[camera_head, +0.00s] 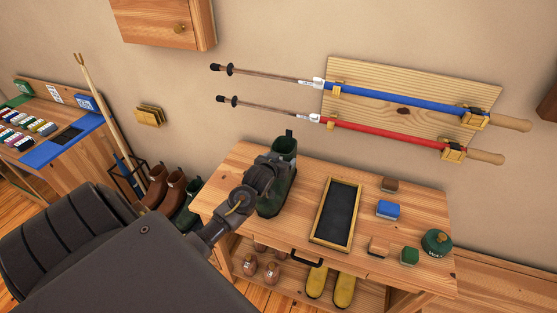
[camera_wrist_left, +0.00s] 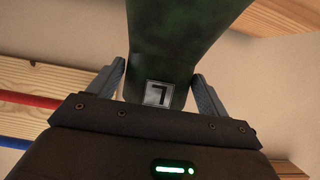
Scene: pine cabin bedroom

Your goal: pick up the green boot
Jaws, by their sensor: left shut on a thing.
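The green boot (camera_head: 285,155) is at the left end of the wooden bench top in the head view, upright, with a pull loop at its top. My left gripper (camera_head: 266,180) is at the boot's shaft and hides part of it. In the left wrist view the boot (camera_wrist_left: 180,45) fills the space between the two fingers, and a white tag marked like an L or 7 shows on it. The left gripper (camera_wrist_left: 165,85) is shut on the boot. Whether the sole touches the bench top is hard to tell. My right gripper is not in view.
Brown boots (camera_head: 170,190) stand on the floor at left. Two poles hang on the wall (camera_head: 400,105).

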